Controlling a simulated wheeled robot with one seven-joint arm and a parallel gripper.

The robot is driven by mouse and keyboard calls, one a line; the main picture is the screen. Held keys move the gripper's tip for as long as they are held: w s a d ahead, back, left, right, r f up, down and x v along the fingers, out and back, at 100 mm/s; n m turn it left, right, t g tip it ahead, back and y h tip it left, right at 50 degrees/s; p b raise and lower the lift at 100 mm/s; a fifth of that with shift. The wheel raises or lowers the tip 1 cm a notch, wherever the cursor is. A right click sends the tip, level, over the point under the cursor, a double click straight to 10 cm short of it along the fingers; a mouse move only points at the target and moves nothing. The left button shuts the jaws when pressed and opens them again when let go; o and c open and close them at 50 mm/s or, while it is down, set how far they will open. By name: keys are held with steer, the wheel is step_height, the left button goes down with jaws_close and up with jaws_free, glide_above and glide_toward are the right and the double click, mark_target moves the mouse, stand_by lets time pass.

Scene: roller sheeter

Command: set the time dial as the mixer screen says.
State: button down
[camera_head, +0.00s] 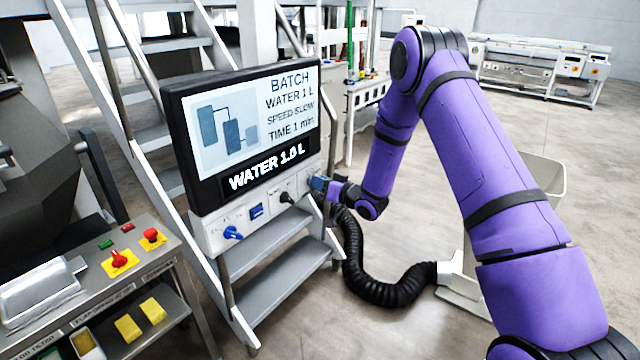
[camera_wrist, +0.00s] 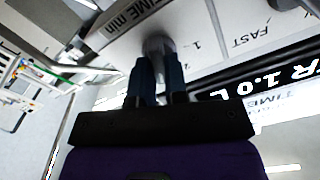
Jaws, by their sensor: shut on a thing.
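The mixer screen (camera_head: 245,130) reads BATCH, WATER 1 L, SPEED SLOW, TIME 1 min, and a black strip under it shows WATER 1.0 L. The time dial is a grey knob (camera_wrist: 158,43) beside the label "TIME min" in the wrist view, where the panel appears turned over. A mark "1" is printed close to the knob. My gripper (camera_wrist: 157,72) is shut on the knob, with its dark fingers on both sides. In the head view my gripper (camera_head: 319,185) is at the right end of the control panel and hides the dial. The dial's pointer setting cannot be made out.
On the panel, left of my gripper, are a black knob (camera_head: 286,197), a small blue part (camera_head: 257,211) and a blue knob (camera_head: 233,233). Metal steps (camera_head: 275,270) stand below. A black hose (camera_head: 385,290) curves under my arm. A button console (camera_head: 120,265) stands at left.

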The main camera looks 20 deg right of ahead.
steer(key=shift+n, duration=0.3)
steer(key=n, duration=1.7)
steer(key=shift+s+a+f, duration=0.15)
steer(key=shift+s+a, duration=0.05)
stand_by(0.4)
steer(key=c, duration=1.1)
jaws_free()
steer(key=shift+c, duration=0.2)
steer(key=v, duration=1)
steer(key=shift+s+d, duration=0.2)
steer(key=shift+s, duration=0.15)
